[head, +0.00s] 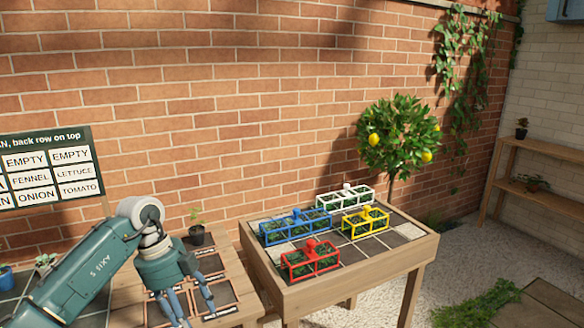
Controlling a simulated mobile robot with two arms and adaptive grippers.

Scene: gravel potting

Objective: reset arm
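My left gripper (196,312) points down over the wooden table at the lower left. Its two fingers are spread apart, and I see nothing between them. Dark square tiles with orange-brown borders (222,294) lie under and beside it. A small potted seedling (197,232) stands just behind the gripper, apart from it. My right gripper is out of view. My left arm hides part of the left table.
A second wooden table (262,275) to the right holds blue (290,238), white (345,198), yellow (365,222) and red (310,262) wire crates with plants. A sign board (52,160) stands at left. A lemon tree (398,137) and shelves (535,185) are farther right.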

